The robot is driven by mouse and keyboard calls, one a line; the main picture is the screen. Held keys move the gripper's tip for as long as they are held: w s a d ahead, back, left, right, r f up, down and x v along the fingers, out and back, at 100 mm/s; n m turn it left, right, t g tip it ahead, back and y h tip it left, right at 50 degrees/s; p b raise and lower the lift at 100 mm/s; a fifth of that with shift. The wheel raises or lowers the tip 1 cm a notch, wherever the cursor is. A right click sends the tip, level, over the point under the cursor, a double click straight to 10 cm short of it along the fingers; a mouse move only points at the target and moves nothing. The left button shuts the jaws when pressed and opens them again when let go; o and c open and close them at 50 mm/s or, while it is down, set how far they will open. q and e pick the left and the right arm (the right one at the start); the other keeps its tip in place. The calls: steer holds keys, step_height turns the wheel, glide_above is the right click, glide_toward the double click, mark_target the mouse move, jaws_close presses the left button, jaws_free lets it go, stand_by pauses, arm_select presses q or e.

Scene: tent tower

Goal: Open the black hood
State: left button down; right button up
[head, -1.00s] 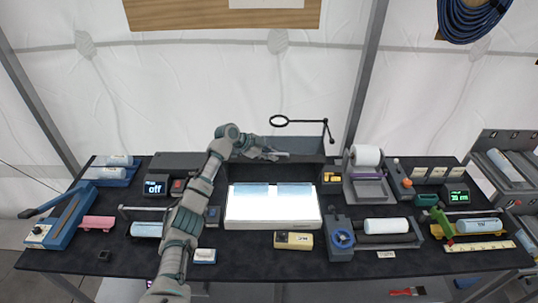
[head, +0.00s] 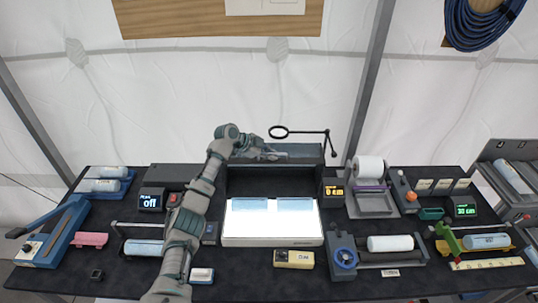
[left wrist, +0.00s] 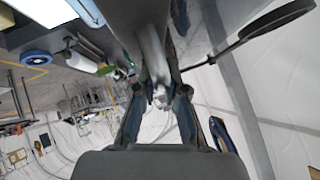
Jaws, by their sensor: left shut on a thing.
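The black hood (head: 305,151) stands at the back middle of the table, behind a bright white light box (head: 272,235). Its grey top panel shows above a dark open front. My left gripper (head: 272,156) reaches from the left across the hood's top panel and overlaps it. In the left wrist view my left gripper (left wrist: 160,98) has its fingers closed around a pale grey bar-like part, which looks like part of the hood. The exact contact is small and partly hidden by the fingers. My right gripper is in neither view.
A magnifier ring on an arm (head: 278,132) stands close beside the hood. A display box (head: 334,191) stands right of the hood, and a paper-roll holder (head: 370,187) farther right. A yellow device (head: 293,259) and a blue-knobbed unit (head: 345,258) lie in front.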

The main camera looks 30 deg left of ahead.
arm_select(q)
steer(key=shift+d+r, duration=0.15)
steer(key=c, duration=1.4)
jaws_free()
steer(key=shift+o, duration=1)
steer(key=shift+w+d, duration=0.1)
steer(key=shift+d, duration=0.1)
steer(key=v, duration=1.1)
steer(key=shift+s+a+r, duration=0.2)
steer(key=shift+s+a, duration=0.05)
